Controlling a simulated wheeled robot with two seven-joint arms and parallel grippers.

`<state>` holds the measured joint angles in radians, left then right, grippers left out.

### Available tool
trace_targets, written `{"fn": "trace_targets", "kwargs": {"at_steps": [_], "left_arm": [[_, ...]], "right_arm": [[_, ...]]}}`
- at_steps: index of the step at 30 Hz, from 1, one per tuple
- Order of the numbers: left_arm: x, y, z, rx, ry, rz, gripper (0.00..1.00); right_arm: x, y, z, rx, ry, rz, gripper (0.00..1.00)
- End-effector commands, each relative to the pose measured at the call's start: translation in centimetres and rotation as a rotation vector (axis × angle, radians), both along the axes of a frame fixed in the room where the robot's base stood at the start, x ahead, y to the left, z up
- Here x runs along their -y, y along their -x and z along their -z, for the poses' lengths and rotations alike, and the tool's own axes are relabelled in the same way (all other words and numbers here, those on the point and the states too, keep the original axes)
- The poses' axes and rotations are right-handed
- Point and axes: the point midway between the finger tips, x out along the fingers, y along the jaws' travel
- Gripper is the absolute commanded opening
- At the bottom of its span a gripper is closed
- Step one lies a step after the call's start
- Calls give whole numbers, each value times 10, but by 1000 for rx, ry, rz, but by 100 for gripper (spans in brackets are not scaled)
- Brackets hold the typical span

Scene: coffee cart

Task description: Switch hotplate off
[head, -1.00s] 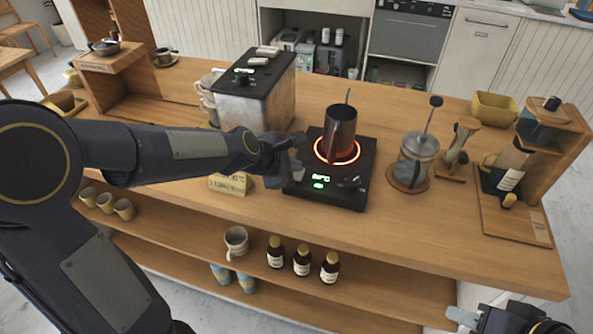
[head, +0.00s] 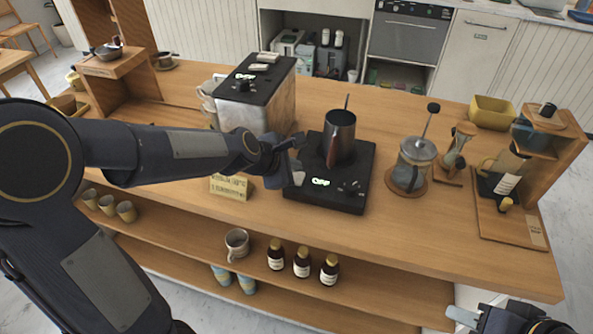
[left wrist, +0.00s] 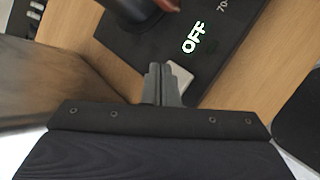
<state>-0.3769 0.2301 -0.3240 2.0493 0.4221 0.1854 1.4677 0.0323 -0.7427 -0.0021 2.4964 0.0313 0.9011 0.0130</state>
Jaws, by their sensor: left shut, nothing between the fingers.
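The hotplate (head: 352,194) is a black square slab on the wooden counter. Its display (head: 320,182) reads OFF, and no red ring glows. The display also shows OFF in the left wrist view (left wrist: 193,37). A dark metal pot (head: 340,137) stands on the hotplate. My left gripper (head: 296,160) is at the left edge of the hotplate. In the left wrist view its fingers (left wrist: 160,78) are shut together and empty, with a small pale piece at the hotplate's edge beside their tips. My right gripper (head: 510,322) shows only partly at the bottom right; its fingers are unclear.
A metal box machine (head: 255,95) stands left of the hotplate, close to my left arm. A glass press (head: 412,165) and a pour-over stand (head: 545,150) are to the right. A small sign (head: 229,187) stands at the front edge. Bottles (head: 301,261) sit on the shelf below.

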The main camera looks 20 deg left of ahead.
Motion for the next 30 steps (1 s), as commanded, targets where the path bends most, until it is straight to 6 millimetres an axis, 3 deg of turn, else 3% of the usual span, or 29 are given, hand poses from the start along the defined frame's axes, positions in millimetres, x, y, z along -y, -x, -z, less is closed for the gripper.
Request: {"fn": "trace_targets", "kwargs": {"at_steps": [11,30], "left_arm": [[0,0,-4,0,0,0,0],[0,0,-61,-1,1,0,0]], "right_arm": [[0,0,-5,0,0,0,36],[0,0,-66,0,0,0,36]]}}
